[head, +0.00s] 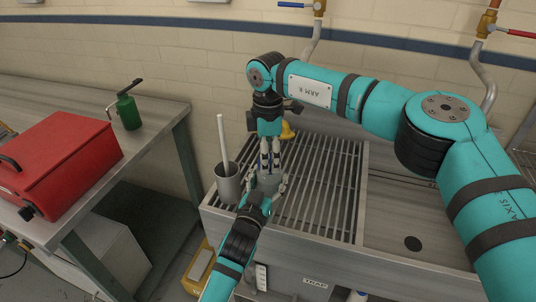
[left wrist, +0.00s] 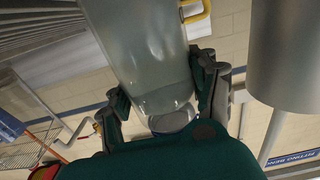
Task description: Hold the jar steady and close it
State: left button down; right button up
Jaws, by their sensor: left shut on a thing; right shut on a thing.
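The clear glass jar (head: 268,184) stands over the slatted drain rack of the sink bench. In the left wrist view the jar (left wrist: 150,50) is large and lies between the two fingers. My left gripper (head: 265,190) is shut around the jar from the near side; its fingers also show in the left wrist view (left wrist: 162,92). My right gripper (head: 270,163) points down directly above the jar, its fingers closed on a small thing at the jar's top. That thing, seemingly the lid, is mostly hidden by the fingers, and I cannot tell whether it touches the rim.
A grey metal cup (head: 228,184) with a white rod stands close left of the jar. A yellow object (head: 287,130) is behind my right gripper. The rack's right part (head: 335,190) is clear. A red case (head: 62,160) and green oil can (head: 128,110) are on the left table.

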jog(key=m, duration=0.4)
jog(key=shift+w, duration=0.1)
jog(key=m, duration=0.4)
jog(key=shift+m, duration=0.4)
jog(key=o, duration=0.7)
jog(key=shift+r, duration=2.25)
jog(key=shift+n, duration=0.3)
jog(key=shift+c, duration=0.4)
